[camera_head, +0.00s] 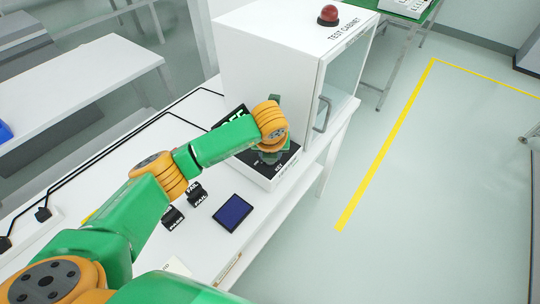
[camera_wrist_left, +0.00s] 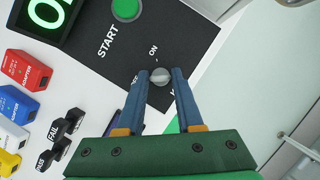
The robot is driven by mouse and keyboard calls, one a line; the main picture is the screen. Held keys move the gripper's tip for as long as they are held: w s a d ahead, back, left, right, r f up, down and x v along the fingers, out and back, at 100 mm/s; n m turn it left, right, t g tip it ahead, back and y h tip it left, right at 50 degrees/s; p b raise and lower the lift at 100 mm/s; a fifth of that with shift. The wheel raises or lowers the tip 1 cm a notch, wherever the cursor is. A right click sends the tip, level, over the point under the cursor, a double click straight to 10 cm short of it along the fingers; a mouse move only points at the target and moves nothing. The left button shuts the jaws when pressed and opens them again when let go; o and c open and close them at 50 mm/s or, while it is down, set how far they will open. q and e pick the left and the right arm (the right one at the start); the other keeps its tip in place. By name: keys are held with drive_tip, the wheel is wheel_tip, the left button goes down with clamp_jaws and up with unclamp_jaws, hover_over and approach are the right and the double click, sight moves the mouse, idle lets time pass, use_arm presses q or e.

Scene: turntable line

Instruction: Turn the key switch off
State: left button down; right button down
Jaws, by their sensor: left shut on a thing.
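The key switch (camera_wrist_left: 160,76) is a small round grey knob on a black panel (camera_wrist_left: 185,28) in the left wrist view. My left gripper (camera_wrist_left: 161,78) has its two blue fingers on either side of the knob and is shut on it. The printed word ON stands just above the knob; another label beside it is partly hidden by a finger. I cannot tell which way the knob points. In the head view my left gripper (camera_head: 271,155) is over the control box (camera_head: 286,168) and hides the switch. My right gripper is not in view.
A green START button (camera_wrist_left: 126,9) and a lit green display (camera_wrist_left: 45,17) are near the switch. The white test cabinet (camera_head: 262,60) with a door handle stands behind. Coloured adapters (camera_wrist_left: 24,70), black PASS/FAIL stamps (camera_head: 196,193) and a dark blue pad (camera_head: 233,212) lie on the table.

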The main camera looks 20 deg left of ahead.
use_arm(q)
drive_tip(key=shift+n, duration=0.4)
drive_tip(key=c, duration=0.5)
unclamp_jaws()
drive_tip(key=shift+c, duration=0.2)
drive_tip(key=b+v, duration=0.2)
drive_tip(key=v, duration=0.5)
drive_tip(key=shift+d+r, duration=0.1)
